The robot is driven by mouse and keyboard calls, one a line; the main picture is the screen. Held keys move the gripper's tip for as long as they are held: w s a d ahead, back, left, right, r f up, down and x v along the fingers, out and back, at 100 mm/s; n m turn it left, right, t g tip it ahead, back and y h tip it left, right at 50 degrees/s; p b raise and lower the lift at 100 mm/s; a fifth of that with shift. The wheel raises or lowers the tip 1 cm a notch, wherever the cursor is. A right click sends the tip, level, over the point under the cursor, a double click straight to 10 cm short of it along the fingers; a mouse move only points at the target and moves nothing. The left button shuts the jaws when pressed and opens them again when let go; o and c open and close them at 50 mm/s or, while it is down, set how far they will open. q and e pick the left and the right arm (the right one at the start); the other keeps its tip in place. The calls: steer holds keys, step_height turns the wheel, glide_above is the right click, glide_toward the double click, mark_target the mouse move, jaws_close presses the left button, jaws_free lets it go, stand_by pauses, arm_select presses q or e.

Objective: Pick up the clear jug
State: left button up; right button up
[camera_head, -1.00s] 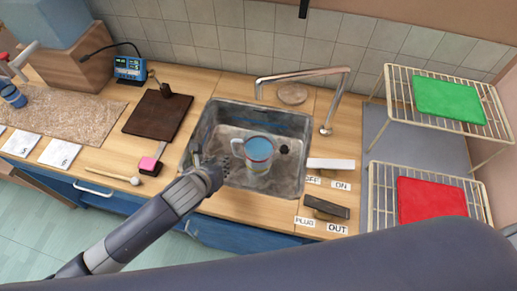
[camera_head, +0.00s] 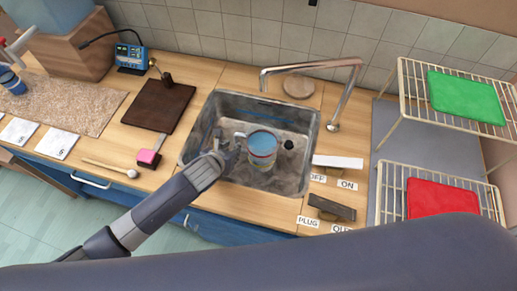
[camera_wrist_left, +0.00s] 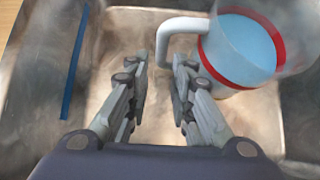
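The clear jug (camera_head: 262,151) stands in the metal sink (camera_head: 196,131), with blue contents and a red band. In the left wrist view the jug (camera_wrist_left: 243,48) is at the upper right, with its pale handle (camera_wrist_left: 184,25) pointing left. My left gripper (camera_head: 230,149) is over the sink, just left of the jug. In the left wrist view its two fingers (camera_wrist_left: 161,65) are apart, with the handle's bent end seen at the gap between the fingertips. I cannot tell whether they touch it. My right gripper is not in view.
The faucet (camera_head: 312,66) arches behind the sink. A pink-and-black block (camera_head: 148,157) and a dark board (camera_head: 158,106) lie to the left. A white switch (camera_head: 338,162), a dark switch (camera_head: 331,207) and wire racks (camera_head: 400,185) are to the right. The sink walls surround the gripper.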

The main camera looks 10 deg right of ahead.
arm_select(q)
steer(key=x, duration=0.4)
steer(key=shift+w+d, duration=0.1)
steer(key=shift+w, duration=0.05)
steer(key=shift+w+f, duration=0.1)
steer(key=shift+f, duration=0.05)
jaws_close()
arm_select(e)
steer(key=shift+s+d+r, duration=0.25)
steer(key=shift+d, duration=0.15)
arm_select(q)
steer(key=shift+w+d, duration=0.1)
steer(key=shift+d, duration=0.05)
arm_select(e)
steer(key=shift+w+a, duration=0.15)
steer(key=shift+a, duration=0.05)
